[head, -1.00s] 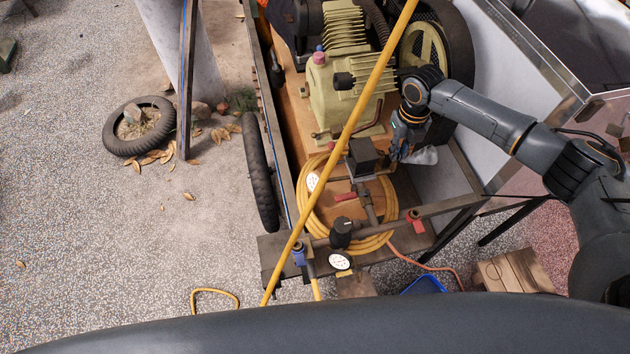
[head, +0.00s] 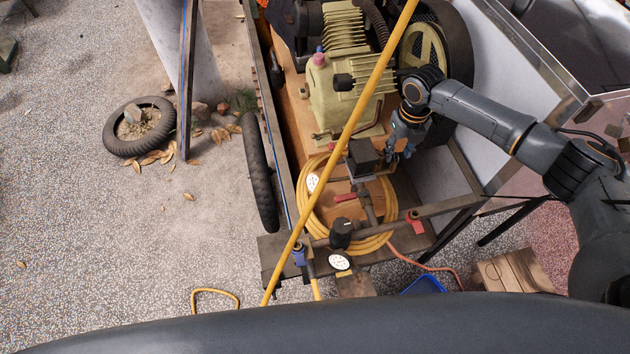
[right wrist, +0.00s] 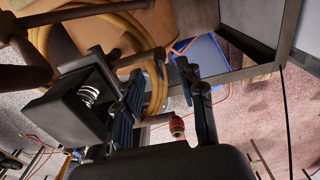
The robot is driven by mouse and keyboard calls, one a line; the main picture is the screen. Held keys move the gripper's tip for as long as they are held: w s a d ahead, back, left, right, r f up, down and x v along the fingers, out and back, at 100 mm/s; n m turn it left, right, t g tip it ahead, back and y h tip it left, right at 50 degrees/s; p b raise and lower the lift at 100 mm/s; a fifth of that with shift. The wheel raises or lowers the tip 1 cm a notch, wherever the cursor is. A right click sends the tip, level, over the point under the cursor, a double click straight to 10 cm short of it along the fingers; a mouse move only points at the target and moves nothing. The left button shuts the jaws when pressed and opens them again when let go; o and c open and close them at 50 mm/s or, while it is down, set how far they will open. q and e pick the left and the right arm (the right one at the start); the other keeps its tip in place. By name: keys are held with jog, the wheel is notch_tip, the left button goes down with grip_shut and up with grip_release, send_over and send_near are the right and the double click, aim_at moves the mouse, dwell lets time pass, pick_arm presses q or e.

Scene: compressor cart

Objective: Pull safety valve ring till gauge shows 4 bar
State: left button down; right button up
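My right gripper (head: 400,150) is beside the black box (head: 362,156) on the cart's pipework. In the right wrist view its two fingers (right wrist: 161,75) stand apart, so it is open. A small red and brass fitting (right wrist: 178,127) on a short pipe shows between the fingers, apparently the safety valve; I cannot make out its ring or any contact. One white gauge (head: 313,183) is left of the black box and another gauge (head: 340,261) is at the cart's near end. Their needles are too small to read. My left gripper is out of view.
A coiled yellow hose (head: 312,218) lies around the pipework, and a yellow bar or hose crosses diagonally in front. The compressor (head: 340,95) and its flywheel (head: 425,50) are behind my gripper. A red-handled valve (head: 414,221) and blue container (head: 424,285) are nearer.

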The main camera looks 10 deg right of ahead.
jog(key=shift+r+p, duration=2.5)
jog(key=shift+r, duration=0.4)
jog(key=shift+f, duration=0.1)
